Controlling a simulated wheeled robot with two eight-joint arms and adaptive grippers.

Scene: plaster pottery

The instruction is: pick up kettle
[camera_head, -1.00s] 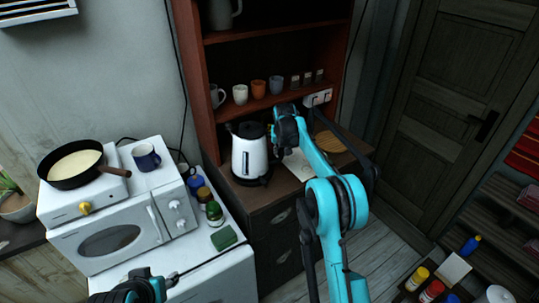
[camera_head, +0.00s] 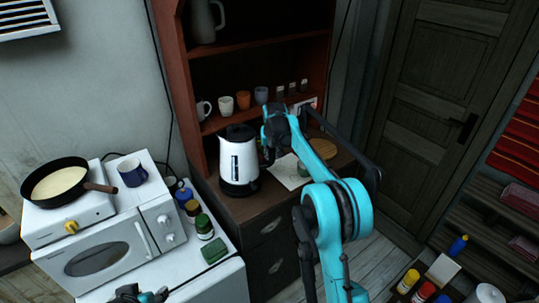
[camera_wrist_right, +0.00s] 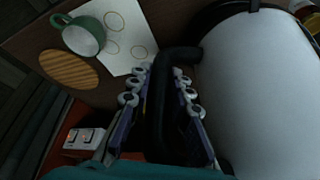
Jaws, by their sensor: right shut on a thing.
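The kettle (camera_head: 245,160) is white with a black lid, base and handle, upright at the left end of the dark wooden counter. In the right wrist view its white body (camera_wrist_right: 255,95) fills the right side. My right gripper (camera_head: 268,152) is at the kettle's right side. In the right wrist view its fingers (camera_wrist_right: 163,92) are closed around the black handle (camera_wrist_right: 180,57). I cannot tell whether the kettle's bottom touches the counter. My left gripper (camera_head: 140,296) is at the bottom edge, cut off, so its fingers are unclear.
A white microwave (camera_head: 105,245) with a frying pan (camera_head: 58,183) and blue mug (camera_head: 132,172) stands left. Jars (camera_head: 204,226) sit between it and the counter. Shelf mugs (camera_head: 226,105) are behind the kettle. A paper (camera_head: 288,172) and green cup (camera_wrist_right: 84,36) lie to the right.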

